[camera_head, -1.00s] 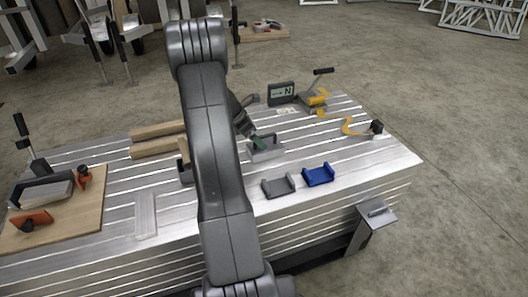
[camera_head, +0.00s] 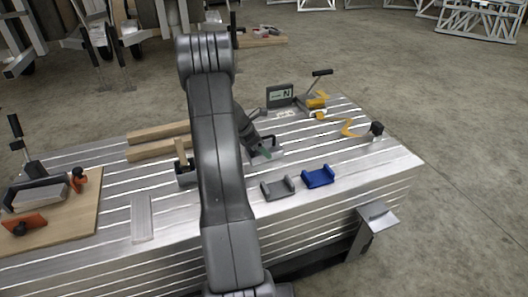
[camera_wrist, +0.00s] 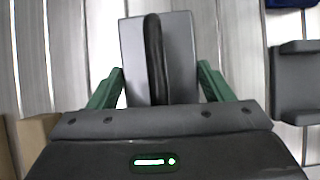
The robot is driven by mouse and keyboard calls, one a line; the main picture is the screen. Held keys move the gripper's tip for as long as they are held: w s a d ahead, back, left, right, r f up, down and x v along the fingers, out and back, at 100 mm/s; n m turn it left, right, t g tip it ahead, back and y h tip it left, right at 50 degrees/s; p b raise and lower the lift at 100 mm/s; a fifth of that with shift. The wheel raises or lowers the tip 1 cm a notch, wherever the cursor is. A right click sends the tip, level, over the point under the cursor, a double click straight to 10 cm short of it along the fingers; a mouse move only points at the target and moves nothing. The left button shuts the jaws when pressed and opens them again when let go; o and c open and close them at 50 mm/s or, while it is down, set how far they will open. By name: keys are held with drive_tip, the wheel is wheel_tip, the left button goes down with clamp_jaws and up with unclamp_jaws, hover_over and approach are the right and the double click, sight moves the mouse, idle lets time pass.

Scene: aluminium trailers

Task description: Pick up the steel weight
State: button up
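The steel weight is a grey block with a dark raised handle bar across its middle. It fills the upper middle of the wrist view (camera_wrist: 182,60). In the head view it sits on the slatted aluminium table (camera_head: 330,141), partly hidden behind my arm (camera_head: 275,153). My gripper (camera_wrist: 161,78) is open, its two green fingers apart on the left and right of the block, with the handle between them. I cannot tell how far above the table the fingertips are. In the head view my gripper (camera_head: 262,151) is over the weight.
A grey cradle (camera_head: 278,188) and a blue cradle (camera_head: 318,177) stand in front of the weight. Wooden bars (camera_head: 158,141) lie to its left. A small display (camera_head: 280,95) and a yellow clamp (camera_head: 316,101) stand behind. A wooden board with tools (camera_head: 75,222) is at far left.

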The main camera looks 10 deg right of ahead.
drive_tip(key=c, duration=0.7)
drive_tip(key=shift+r, duration=0.1)
drive_tip(key=shift+c, duration=1.4)
drive_tip(key=shift+r, duration=0.15)
